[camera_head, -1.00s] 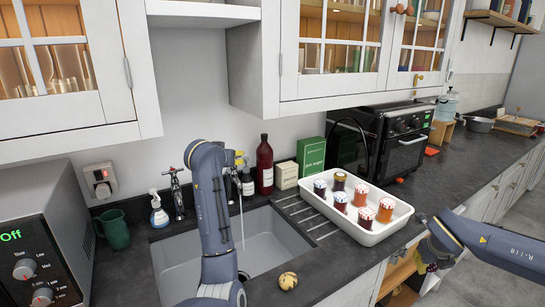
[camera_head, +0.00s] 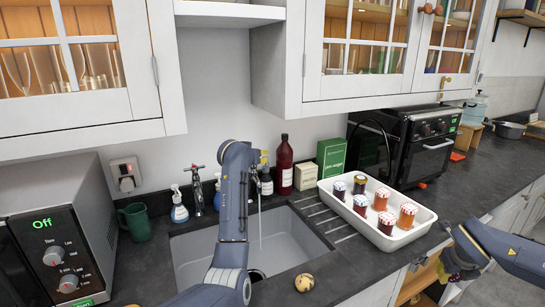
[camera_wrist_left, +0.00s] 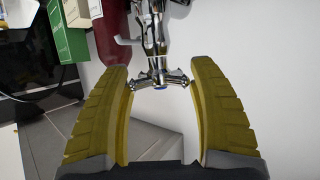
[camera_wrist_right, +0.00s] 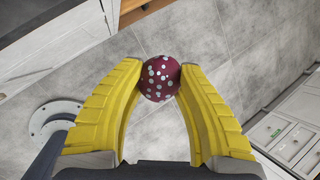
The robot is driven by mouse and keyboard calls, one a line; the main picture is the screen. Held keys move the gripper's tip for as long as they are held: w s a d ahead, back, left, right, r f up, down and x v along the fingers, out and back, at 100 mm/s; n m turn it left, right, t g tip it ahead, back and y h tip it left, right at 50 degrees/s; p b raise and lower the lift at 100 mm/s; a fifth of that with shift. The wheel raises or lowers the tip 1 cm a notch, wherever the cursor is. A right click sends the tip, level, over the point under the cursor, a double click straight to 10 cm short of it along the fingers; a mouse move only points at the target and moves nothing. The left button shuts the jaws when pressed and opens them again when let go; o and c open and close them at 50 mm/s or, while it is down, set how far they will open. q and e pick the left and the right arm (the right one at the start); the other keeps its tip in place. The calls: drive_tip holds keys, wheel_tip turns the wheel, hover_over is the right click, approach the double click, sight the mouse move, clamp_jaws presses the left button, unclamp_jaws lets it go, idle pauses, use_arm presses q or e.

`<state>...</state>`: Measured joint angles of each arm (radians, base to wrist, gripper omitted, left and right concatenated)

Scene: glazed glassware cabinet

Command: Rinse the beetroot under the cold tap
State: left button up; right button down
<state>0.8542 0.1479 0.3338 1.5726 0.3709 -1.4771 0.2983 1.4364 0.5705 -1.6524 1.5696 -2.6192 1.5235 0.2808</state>
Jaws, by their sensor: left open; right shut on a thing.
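The beetroot (camera_wrist_right: 160,78), a dark red ball with pale spots, is between the fingertips of my right gripper (camera_wrist_right: 158,75). That gripper is shut on it, out in front of the counter edge, with floor below in the right wrist view. The cold tap (camera_wrist_left: 160,78), chrome with a cross handle and a blue mark, stands between the fingers of my left gripper (camera_wrist_left: 160,80), which is open around the handle. In the head view my left arm hides most of this tap. A thin stream of water (camera_head: 260,228) falls into the grey sink (camera_head: 285,245).
Another tap (camera_head: 197,188) stands at the sink's back left. A white tray (camera_head: 398,238) of jars is right of the sink. A round yellowish-brown thing (camera_head: 304,282) lies on the front counter. Bottles (camera_head: 284,165) and a green box (camera_head: 331,157) stand behind.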

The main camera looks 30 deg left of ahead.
use_arm(q)
drive_tip(key=shift+c, duration=0.3)
clamp_jaws()
drive_tip(key=shift+f, duration=0.1)
drive_tip(key=shift+a, duration=0.1)
drive_tip(key=shift+m+t+h, duration=0.3)
drive_tip(key=shift+m+h, duration=0.7)
drive_tip(key=shift+h, duration=0.3)
